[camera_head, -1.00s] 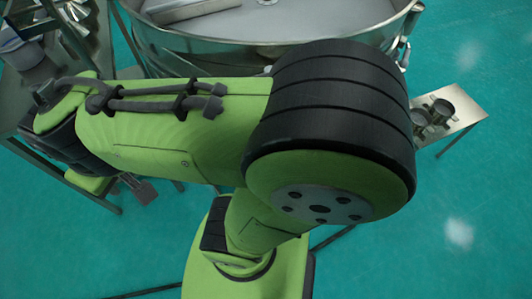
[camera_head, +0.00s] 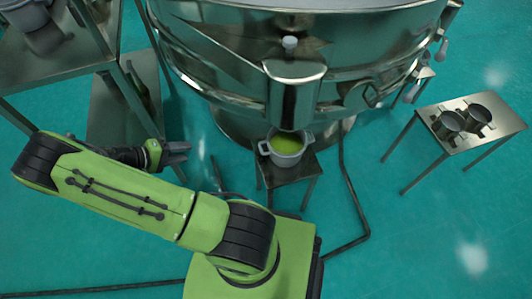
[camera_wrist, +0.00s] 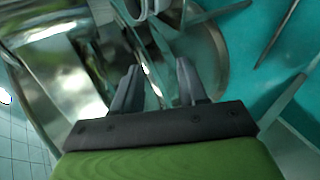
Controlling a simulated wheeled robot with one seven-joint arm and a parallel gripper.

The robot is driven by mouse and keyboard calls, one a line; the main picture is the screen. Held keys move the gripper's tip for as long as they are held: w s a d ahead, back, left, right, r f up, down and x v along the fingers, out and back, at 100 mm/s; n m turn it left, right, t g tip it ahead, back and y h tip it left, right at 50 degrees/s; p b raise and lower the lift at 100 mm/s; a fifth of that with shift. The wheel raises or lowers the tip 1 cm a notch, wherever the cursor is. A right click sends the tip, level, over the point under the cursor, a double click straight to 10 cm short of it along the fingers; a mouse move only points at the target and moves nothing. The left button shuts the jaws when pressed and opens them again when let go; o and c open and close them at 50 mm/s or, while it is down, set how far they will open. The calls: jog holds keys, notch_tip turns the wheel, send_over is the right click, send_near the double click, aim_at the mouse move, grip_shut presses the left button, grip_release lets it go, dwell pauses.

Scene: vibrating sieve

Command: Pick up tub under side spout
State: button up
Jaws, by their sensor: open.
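The tub (camera_head: 286,151) is a grey pot with side handles and yellow-green contents. It stands upright on a small metal stand (camera_head: 287,174), below the side spout (camera_head: 294,98) of the sieve. My gripper (camera_head: 186,152) is left of the tub in the head view, apart from it, with its fingers pointing right. In the wrist view my gripper (camera_wrist: 156,82) is open and empty. A light round rim, probably the tub (camera_wrist: 142,8), is cut off at the top of the wrist view.
The large shiny sieve drum (camera_head: 220,75) stands behind the tub. A metal side table (camera_head: 502,119) with two dark pans is at right. A metal shelf (camera_head: 65,55) stands close to my arm at left. Green floor is open at lower right.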

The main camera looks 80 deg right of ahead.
jog(key=s+d+f+g+h+b, duration=0.1)
jog(key=s+d+f+h+b, duration=0.1)
jog(key=f, duration=0.4)
jog(key=s+d+f+g+h+b, duration=0.1)
jog(key=s+d+f, duration=0.15)
jog(key=f, duration=0.25)
jog(key=n+g+h+b, duration=0.1)
jog(key=n+h+b, duration=0.1)
jog(key=h+b, duration=0.15)
send_near(260, 143)
jog(key=x, duration=0.6)
jog(key=b+x, duration=0.1)
jog(key=x, duration=0.3)
jog(key=shift+a+f, duration=0.1)
jog(key=shift+f, duration=0.25)
grip_shut()
jog(key=shift+r, duration=0.15)
